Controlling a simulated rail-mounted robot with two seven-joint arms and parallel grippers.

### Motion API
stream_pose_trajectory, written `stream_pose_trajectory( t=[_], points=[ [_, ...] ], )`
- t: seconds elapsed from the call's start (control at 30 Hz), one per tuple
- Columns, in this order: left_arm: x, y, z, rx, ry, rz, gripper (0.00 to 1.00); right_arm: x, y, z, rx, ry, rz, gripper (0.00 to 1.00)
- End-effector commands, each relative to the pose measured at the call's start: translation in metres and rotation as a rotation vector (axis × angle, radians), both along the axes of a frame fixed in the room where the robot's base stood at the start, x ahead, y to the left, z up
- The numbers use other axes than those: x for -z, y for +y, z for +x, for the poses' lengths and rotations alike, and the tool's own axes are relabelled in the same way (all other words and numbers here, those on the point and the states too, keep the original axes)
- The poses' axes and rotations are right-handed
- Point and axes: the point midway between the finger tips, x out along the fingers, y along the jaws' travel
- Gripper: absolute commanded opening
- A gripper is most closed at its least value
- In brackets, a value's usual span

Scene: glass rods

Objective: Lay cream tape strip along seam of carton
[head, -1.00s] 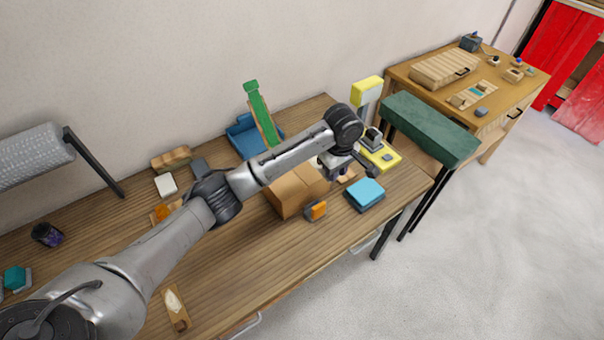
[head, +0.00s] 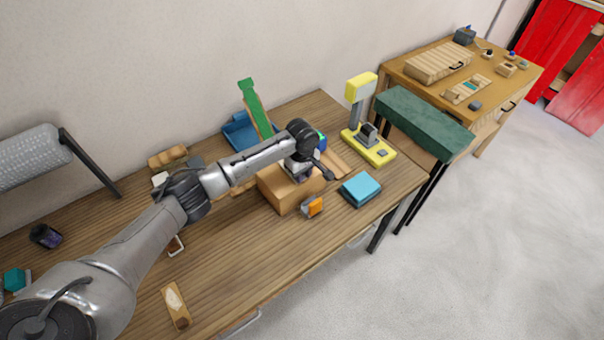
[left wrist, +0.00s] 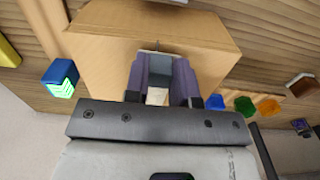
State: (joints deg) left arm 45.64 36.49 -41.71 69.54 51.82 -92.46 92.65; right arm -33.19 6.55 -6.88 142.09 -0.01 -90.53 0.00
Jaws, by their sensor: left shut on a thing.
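The tan cardboard carton (head: 283,195) stands on the wooden bench, and its top face fills much of the left wrist view (left wrist: 105,50). My left gripper (head: 298,172) is over the carton, pointing down at its top. In the left wrist view the gripper (left wrist: 160,82) is shut on a small cream piece, which appears to be the tape strip (left wrist: 157,96). Most of the strip is hidden by the fingers. I cannot tell whether it touches the carton or where the seam runs. My right gripper is not in view.
A blue box (head: 361,189) and an orange item (head: 313,206) lie right of the carton. A yellow stand (head: 370,149) and a blue tray (head: 237,134) with a green-topped piece (head: 254,105) are behind. The bench front is mostly clear.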

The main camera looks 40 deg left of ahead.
Motion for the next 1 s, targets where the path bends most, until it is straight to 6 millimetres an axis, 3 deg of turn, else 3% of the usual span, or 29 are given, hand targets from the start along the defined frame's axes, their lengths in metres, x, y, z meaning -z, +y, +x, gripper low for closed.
stream_pose_trajectory(
  t=[0.47, 0.5, 0.7, 0.77, 1.0],
  points=[
    [0.0071, -0.0004, -0.0002, 0.000, 0.001, -0.001, 0.02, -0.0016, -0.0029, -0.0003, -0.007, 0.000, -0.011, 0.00],
    [0.0080, -0.0004, -0.0001, 0.000, 0.000, -0.001, 0.25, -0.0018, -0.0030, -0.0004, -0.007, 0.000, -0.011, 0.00],
    [0.0079, -0.0003, -0.0002, 0.001, 0.000, 0.000, 0.44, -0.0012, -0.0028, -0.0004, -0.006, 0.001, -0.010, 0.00],
    [0.0079, -0.0002, -0.0001, 0.001, 0.000, 0.000, 0.50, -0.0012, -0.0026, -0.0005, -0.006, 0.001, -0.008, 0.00],
    [0.0073, -0.0001, 0.0000, 0.001, 0.000, 0.000, 0.50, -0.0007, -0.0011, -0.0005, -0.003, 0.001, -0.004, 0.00]
  ],
)
